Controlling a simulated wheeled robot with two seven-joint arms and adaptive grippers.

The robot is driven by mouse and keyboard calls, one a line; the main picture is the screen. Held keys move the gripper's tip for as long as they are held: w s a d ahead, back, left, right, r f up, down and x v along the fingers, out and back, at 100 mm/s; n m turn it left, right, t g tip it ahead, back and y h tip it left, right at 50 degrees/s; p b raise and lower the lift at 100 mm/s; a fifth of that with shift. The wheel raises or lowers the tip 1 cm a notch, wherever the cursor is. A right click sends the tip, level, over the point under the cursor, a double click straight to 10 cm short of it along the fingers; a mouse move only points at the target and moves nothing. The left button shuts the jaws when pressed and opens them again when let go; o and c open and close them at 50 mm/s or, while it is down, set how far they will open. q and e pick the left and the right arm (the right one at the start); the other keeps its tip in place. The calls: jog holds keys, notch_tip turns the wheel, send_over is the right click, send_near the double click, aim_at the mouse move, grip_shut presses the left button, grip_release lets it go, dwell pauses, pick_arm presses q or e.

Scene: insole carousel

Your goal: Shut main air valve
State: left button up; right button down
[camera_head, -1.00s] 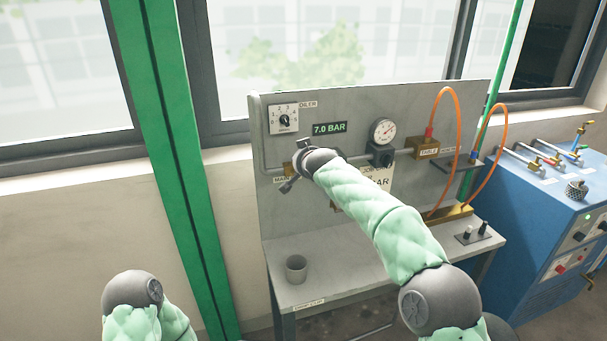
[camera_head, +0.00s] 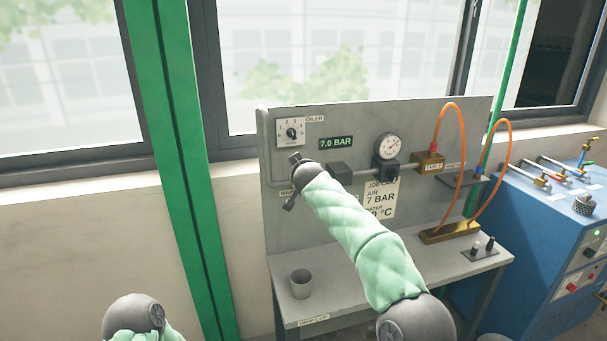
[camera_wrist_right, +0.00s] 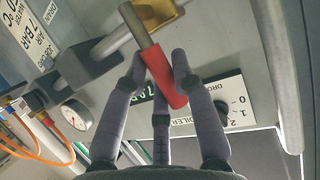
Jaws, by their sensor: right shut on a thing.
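The main air valve shows in the right wrist view as a brass body (camera_wrist_right: 158,12) on a grey pipe, with a lever that has a red grip (camera_wrist_right: 168,80). My right gripper (camera_wrist_right: 161,68) has its fingers closed around the red grip. In the head view my right gripper (camera_head: 296,172) is at the panel's left side, by the partly covered MAIN label (camera_head: 286,192). My wrist hides the valve there. My left gripper is out of view; only part of the left arm shows at the bottom left.
The grey panel (camera_head: 272,235) carries an oiler dial (camera_head: 291,132), a 7.0 BAR display (camera_head: 337,143) and a gauge (camera_head: 388,146). A cup (camera_head: 301,284) stands on the bench shelf. Orange hoses (camera_head: 463,150) loop at the right, near a blue machine (camera_head: 540,235).

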jog(key=c, duration=1)
grip_release()
jog(key=shift+a, duration=0.1)
jog(key=shift+s, duration=0.1)
jog(key=v, duration=1.1)
jog(key=shift+s+r, duration=0.2)
jog(key=shift+s, duration=0.1)
